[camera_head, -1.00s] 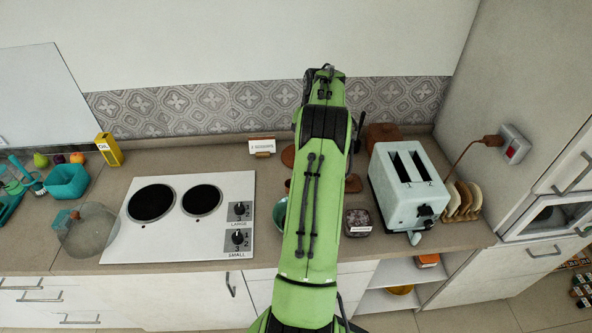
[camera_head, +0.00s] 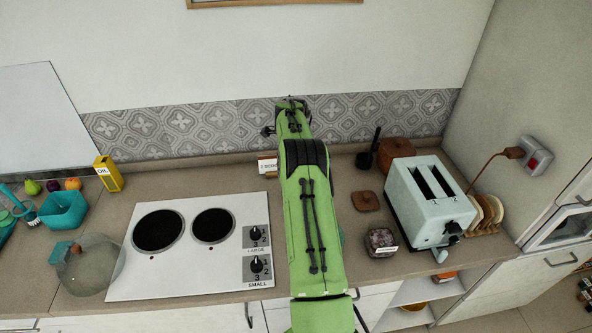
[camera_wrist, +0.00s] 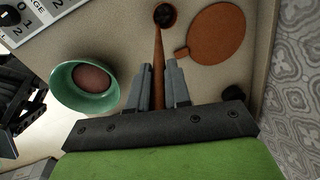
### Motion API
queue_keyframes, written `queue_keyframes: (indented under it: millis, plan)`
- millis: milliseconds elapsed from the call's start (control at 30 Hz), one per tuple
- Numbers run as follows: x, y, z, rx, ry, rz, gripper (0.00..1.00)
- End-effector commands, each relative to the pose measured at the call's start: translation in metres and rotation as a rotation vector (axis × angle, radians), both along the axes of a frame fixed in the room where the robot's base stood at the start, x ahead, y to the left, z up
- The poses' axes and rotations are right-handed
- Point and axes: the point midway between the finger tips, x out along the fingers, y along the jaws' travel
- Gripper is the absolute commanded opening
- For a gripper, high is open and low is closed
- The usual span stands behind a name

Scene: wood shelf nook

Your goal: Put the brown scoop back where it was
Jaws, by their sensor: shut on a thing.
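My gripper (camera_wrist: 160,84) is shut on the brown handle of the scoop (camera_wrist: 158,52) in the wrist view. The scoop's dark round cup (camera_wrist: 165,17) lies beyond the fingertips. A flat brown round piece with a short tab (camera_wrist: 216,33) lies on the counter to the right of the scoop. A green bowl with brown contents (camera_wrist: 70,92) stands to the left. In the head view my arm hides the gripper and scoop. A small card (camera_head: 267,166), apparently about scoops, stands near the back wall, partly behind my arm.
A brown wooden lid (camera_head: 366,201), a tin (camera_head: 381,242), a brown pot (camera_head: 396,150) and a toaster (camera_head: 431,203) stand to the right of my arm. The hob (camera_head: 190,270) is to the left. A small dark object (camera_wrist: 233,93) is near the patterned wall.

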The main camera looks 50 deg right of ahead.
Motion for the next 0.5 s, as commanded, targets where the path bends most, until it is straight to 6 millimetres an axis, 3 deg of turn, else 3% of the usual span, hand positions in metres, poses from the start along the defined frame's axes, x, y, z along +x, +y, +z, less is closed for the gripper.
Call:
queue_keyframes:
  millis: [100,433,467,500]
  plan:
    - [-0.001,0.000,-0.012,0.001,-0.001,0.000,0.00]
    - [0.000,0.000,-0.017,0.000,-0.001,0.001,0.00]
    - [0.000,-0.001,-0.018,0.000,-0.001,0.001,0.19]
    - [0.000,-0.001,-0.017,0.000,-0.001,0.001,0.25]
